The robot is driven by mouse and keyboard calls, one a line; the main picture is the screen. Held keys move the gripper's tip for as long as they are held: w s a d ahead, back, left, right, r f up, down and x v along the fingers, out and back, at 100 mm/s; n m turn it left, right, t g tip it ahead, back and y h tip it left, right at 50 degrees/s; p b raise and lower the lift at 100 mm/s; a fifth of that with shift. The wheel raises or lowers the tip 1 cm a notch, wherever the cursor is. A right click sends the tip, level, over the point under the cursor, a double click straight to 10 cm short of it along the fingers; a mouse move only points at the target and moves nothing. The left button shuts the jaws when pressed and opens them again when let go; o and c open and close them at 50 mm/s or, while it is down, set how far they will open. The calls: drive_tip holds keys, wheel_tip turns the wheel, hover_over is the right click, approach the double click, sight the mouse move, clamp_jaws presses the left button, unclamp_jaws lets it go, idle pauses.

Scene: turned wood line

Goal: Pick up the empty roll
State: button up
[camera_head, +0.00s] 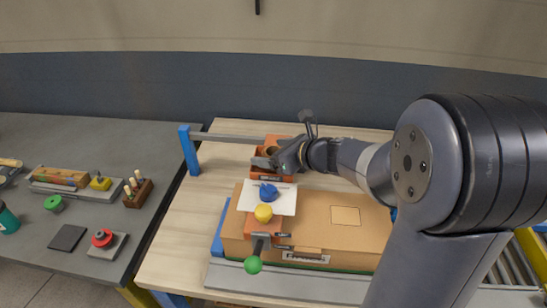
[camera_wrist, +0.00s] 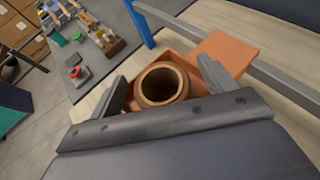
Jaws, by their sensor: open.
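The empty roll shows in the wrist view as a brown ring-shaped roll (camera_wrist: 161,84) with a dark hollow middle, standing upright in an orange bin (camera_wrist: 187,62). My gripper (camera_wrist: 165,88) is open, with one finger on each side of the roll. I cannot tell whether the fingers touch it. In the head view my gripper (camera_head: 275,160) is over the orange bin (camera_head: 262,172), and it hides most of the roll.
A cardboard box (camera_head: 345,240) with a white card, a blue knob and a yellow knob stands in front of the bin. A grey rail on a blue post (camera_head: 188,150) runs behind the bin. A grey table (camera_head: 75,150) at left holds several small items.

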drive_tip(key=shift+c, duration=0.2)
drive_tip(key=c, duration=1)
